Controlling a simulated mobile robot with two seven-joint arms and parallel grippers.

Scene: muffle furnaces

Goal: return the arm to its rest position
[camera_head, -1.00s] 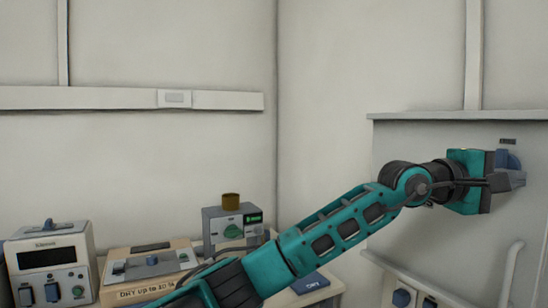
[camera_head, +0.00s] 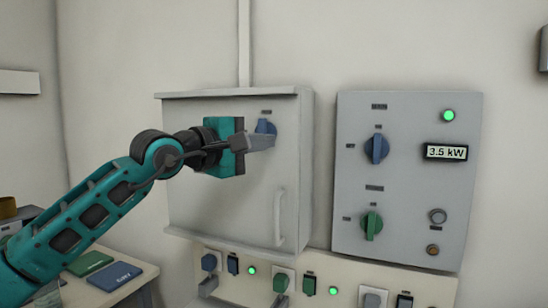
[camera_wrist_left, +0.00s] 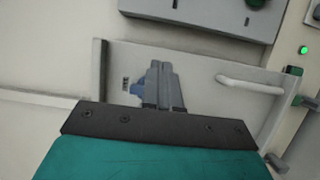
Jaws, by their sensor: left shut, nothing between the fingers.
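My left arm comes in from the left in the head view. Its gripper (camera_head: 262,143) is shut and empty, in front of the grey cabinet (camera_head: 225,205), beside and just below the blue knob (camera_head: 266,127) at the cabinet's upper right. I cannot tell whether the fingers touch the knob. In the left wrist view the closed fingers (camera_wrist_left: 163,85) point at the cabinet face (camera_wrist_left: 210,75), and the knob (camera_wrist_left: 136,87) is partly hidden beside them. My right gripper is not in view.
A control panel (camera_head: 408,190) with knobs, a green lamp and a "3.5 kW" display is on the wall to the right. The cabinet has a handle (camera_head: 279,217). Below is a strip (camera_head: 330,270) of switches and sockets. A table with booklets (camera_head: 115,276) stands at lower left.

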